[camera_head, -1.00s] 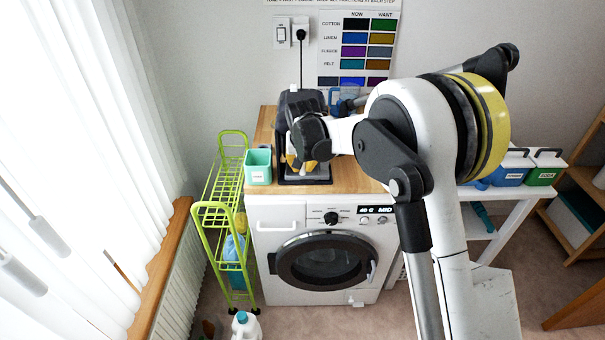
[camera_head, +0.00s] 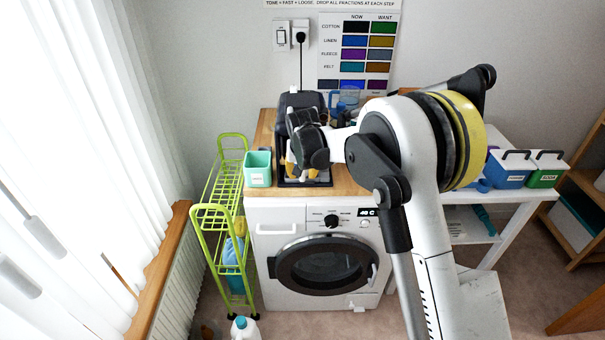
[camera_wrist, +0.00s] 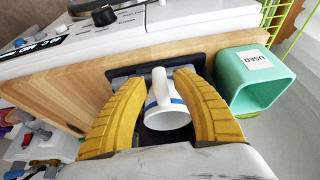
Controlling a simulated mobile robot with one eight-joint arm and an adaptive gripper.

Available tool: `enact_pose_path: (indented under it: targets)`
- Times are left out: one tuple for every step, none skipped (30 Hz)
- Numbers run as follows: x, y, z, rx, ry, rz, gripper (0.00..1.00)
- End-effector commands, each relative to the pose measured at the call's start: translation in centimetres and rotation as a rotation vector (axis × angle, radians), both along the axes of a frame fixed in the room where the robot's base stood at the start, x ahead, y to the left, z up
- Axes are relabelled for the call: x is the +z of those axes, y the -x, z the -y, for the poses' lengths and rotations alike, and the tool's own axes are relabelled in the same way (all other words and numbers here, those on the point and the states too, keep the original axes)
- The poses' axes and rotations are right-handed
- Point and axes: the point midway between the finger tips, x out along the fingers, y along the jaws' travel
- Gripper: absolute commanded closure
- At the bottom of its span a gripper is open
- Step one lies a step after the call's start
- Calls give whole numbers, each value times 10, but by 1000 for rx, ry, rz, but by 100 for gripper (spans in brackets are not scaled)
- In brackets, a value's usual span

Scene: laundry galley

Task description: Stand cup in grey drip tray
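The white cup (camera_wrist: 168,110), with a blue band, shows between the two yellow fingers of my gripper (camera_wrist: 160,82) in the wrist view. The fingers close in on both sides of it, and its handle points toward the top of that picture. The dark grey drip tray (camera_wrist: 203,60) lies below and around the cup; its rim also shows in the head view (camera_head: 288,183). My gripper (camera_head: 299,168) is low over this tray. In the head view my wrist largely hides the cup. I cannot tell whether the cup's base touches the tray.
A mint-green bin (camera_head: 258,169) labelled USED stands close left of the tray on the wooden top (camera_head: 345,181) above the washer (camera_head: 325,262). A dark machine (camera_head: 298,101) rises behind my gripper. A green rack (camera_head: 214,215) stands left. A clear blue container (camera_head: 346,99) is behind.

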Motion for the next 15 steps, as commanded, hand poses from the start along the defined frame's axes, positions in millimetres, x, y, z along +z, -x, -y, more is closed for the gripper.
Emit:
enact_pose_path:
  targets:
    - [0, 0, 0, 0, 0, 0, 67]
    - [0, 0, 0, 0, 0, 0, 67]
    - [1, 0, 0, 0, 0, 0, 67]
    - [3, 0, 0, 0, 0, 0, 67]
    - [4, 1, 0, 0, 0, 0, 67]
    - [8, 3, 0, 0, 0, 0, 67]
    - [12, 4, 0, 0, 0, 0, 67]
    - [17, 6, 0, 0, 0, 0, 67]
    - [24, 9, 0, 1, 0, 0, 67]
    - [30, 11, 0, 1, 0, 0, 67]
    - [37, 14, 0, 1, 0, 0, 67]
    - [46, 18, 0, 1, 0, 0, 67]
    - [53, 21, 0, 1, 0, 0, 67]
    - [59, 23, 0, 1, 0, 0, 67]
    - [68, 27, 0, 1, 0, 0, 67]
